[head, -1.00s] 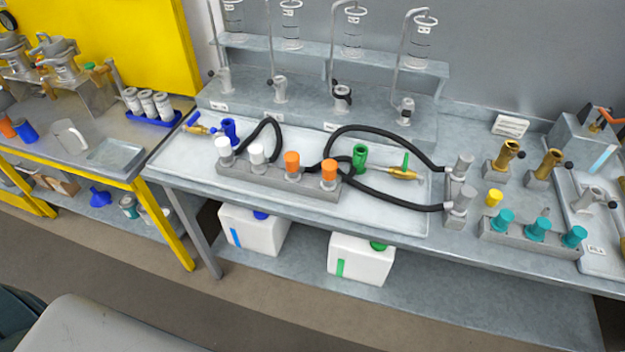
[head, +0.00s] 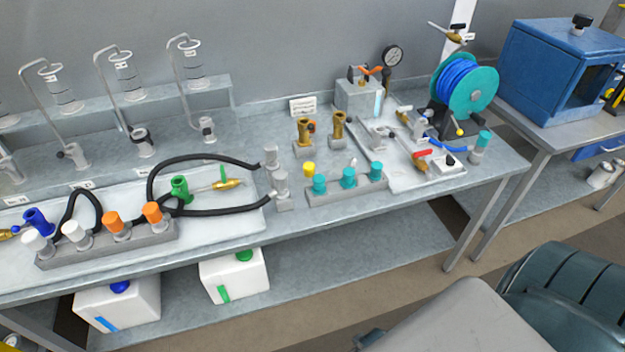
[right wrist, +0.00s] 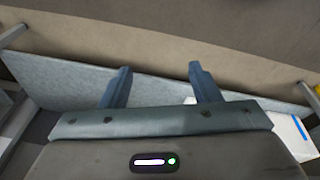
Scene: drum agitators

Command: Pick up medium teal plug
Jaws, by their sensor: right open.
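Several teal plugs stand in a grey rack on the bench, right of centre in the head view: a left one (head: 320,184), a middle one (head: 348,178) and a right one (head: 376,171). I cannot tell their sizes apart well. Another teal-topped piece (head: 483,141) stands alone near the bench's right end. My right gripper (right wrist: 160,84) is open and empty in the right wrist view, with floor and a low shelf beyond it. No plug shows in that view. My left gripper is not in view.
A yellow plug (head: 309,170) stands behind the teal rack (head: 345,190). Black hoses (head: 205,160) lie to the left. White containers (head: 235,276) sit on the lower shelf.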

